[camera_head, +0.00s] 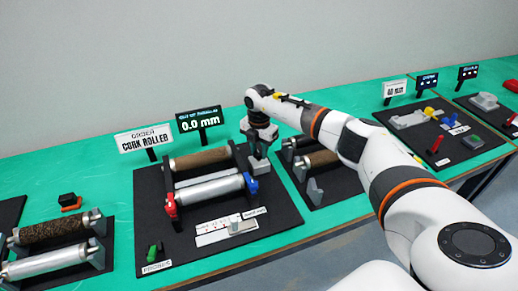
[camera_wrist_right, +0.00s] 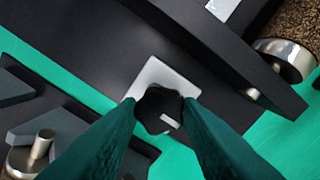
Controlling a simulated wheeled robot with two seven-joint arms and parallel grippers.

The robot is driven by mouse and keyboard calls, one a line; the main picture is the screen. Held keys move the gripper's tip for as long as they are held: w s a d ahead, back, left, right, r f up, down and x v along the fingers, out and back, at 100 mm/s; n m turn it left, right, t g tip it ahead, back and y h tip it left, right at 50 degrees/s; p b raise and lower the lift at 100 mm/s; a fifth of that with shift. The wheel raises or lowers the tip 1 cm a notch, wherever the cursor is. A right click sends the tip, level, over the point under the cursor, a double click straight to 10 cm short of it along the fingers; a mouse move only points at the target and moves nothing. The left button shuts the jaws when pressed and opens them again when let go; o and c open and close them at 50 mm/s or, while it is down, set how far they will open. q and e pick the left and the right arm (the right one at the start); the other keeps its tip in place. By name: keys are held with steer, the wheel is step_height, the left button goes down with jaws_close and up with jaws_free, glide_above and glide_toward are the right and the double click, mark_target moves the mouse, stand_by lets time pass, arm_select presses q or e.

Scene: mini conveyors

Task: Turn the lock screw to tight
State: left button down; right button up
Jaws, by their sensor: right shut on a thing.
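The lock screw (camera_wrist_right: 158,108) is a dark lobed knob with a short white mark, seen in the right wrist view. It sits over a light grey square block (camera_wrist_right: 165,74) on the black base. My right gripper (camera_wrist_right: 160,122) is shut on the knob from above, one dark green finger on each side. In the head view my right gripper (camera_head: 259,157) points down at the grey block (camera_head: 259,167), to the right of the roller station; the fingers hide the knob there. My left gripper is not in view.
The station holds a cork roller (camera_head: 200,158) and a metal roller (camera_head: 210,189), with a red lever (camera_head: 171,206) and a blue part (camera_head: 251,184) at the ends. A display (camera_head: 199,124) reads 0.0 mm. Other roller stations stand close on both sides.

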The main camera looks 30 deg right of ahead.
mark_target(259, 153)
steer(key=o, duration=1)
steer(key=shift+c, duration=0.2)
step_height(259, 153, up, 12)
steer(key=b, duration=0.2)
steer(key=shift+b, duration=0.3)
